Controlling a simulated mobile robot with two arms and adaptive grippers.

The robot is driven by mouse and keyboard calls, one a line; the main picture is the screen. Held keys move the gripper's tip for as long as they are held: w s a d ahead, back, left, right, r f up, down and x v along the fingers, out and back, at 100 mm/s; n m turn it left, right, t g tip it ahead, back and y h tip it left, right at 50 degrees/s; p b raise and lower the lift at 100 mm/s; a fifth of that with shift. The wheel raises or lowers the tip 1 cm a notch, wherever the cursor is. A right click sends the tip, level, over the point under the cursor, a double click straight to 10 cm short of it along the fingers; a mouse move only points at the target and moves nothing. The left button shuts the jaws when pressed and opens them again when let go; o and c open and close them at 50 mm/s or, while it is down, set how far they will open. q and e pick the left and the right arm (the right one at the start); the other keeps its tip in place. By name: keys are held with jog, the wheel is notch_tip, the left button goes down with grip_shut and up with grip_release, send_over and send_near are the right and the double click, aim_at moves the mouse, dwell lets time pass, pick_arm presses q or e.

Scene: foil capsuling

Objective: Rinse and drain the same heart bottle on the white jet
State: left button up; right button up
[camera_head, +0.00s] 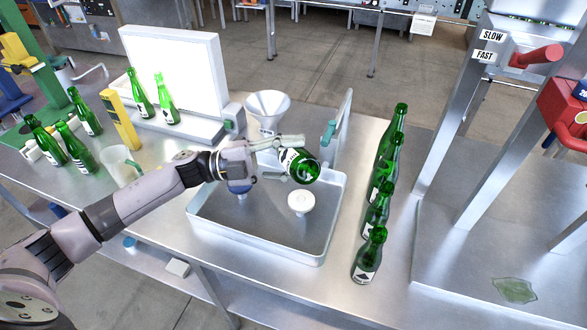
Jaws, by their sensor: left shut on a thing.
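My left gripper (279,158) is shut on a green bottle (304,168) and holds it tilted above the metal sink tray (318,256). The bottle's round green end faces the camera. Part of its white label shows by the fingers, but I cannot make out a heart on it. The white jet (301,202) stands in the tray, below the held bottle and apart from it. A second fitting (241,194) in the tray is mostly hidden under my gripper. My right gripper is not in view.
A row of green bottles (367,256) stands close to the tray's right. More bottles (75,148) stand at left. A lit white panel (174,72) is at the back.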

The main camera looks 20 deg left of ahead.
pick_arm(q)
jog(key=m+y, duration=0.1)
jog(key=m, duration=0.2)
jog(key=m+g+y, duration=0.1)
jog(key=m, duration=0.1)
jog(key=shift+m+b, duration=0.3)
jog(key=shift+m, duration=0.1)
jog(key=m+y, duration=0.1)
jog(key=m, duration=0.1)
jog(key=m+y, duration=0.1)
jog(key=m, duration=0.1)
jog(key=shift+s+r+b, duration=0.15)
jog(key=shift+b, duration=0.15)
jog(key=m+t+y, duration=0.1)
jog(key=m, duration=0.2)
jog(key=shift+y, duration=0.3)
jog(key=shift+r+m+t+y, duration=0.1)
jog(key=shift+m+t+y, duration=0.2)
jog(key=shift+m+y, duration=0.55)
jog(key=m+t+y, duration=0.1)
jog(key=m+t, duration=0.1)
jog(key=m, duration=0.1)
jog(key=shift+m, duration=0.35)
